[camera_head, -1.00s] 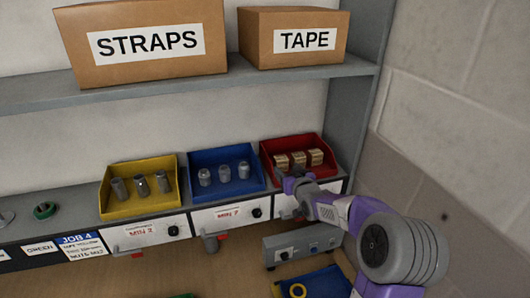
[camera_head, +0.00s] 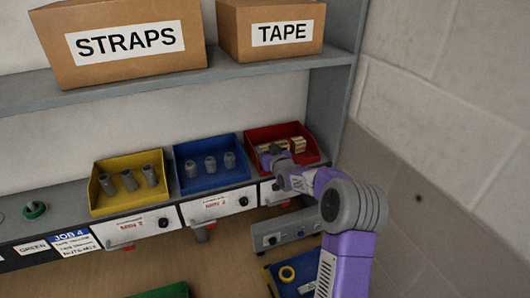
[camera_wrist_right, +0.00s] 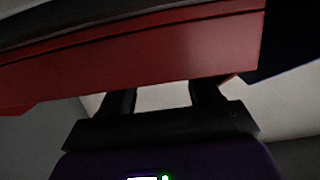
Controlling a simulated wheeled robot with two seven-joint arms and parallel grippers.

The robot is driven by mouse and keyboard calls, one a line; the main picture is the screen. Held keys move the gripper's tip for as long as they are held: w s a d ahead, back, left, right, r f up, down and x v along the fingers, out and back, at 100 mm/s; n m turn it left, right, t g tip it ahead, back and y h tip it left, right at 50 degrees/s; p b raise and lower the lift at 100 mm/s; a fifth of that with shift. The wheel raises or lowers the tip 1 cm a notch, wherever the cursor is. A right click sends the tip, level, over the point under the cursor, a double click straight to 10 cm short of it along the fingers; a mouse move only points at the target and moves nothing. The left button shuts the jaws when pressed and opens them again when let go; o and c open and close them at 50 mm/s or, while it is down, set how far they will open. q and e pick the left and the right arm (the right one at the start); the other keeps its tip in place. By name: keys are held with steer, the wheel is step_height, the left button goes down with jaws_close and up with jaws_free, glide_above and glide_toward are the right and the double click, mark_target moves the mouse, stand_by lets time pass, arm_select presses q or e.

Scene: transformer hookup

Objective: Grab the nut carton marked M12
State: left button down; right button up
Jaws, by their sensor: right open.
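Small tan cartons (camera_head: 298,145) sit in the red bin (camera_head: 314,155) at the right end of the shelf row. Their markings are too small to read, so I cannot tell which is M12. My right gripper (camera_head: 270,152) is at the bin's front left and hides part of the carton group. In the right wrist view, the two dark fingers of my right gripper (camera_wrist_right: 162,98) stand apart. A red wall (camera_wrist_right: 150,55), seemingly the bin's, fills the upper part and hides the fingertips. No carton shows there. My left gripper is out of view.
A blue bin (camera_head: 212,182) and a yellow bin (camera_head: 130,205), each with grey cylindrical parts, stand left of the red bin. Boxes marked STRAPS (camera_head: 125,40) and TAPE (camera_head: 275,32) rest on the upper shelf. A grey control box (camera_head: 285,230) is below. A wall is close on the right.

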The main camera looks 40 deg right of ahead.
steer(key=shift+c, duration=0.3)
steer(key=c, duration=0.9)
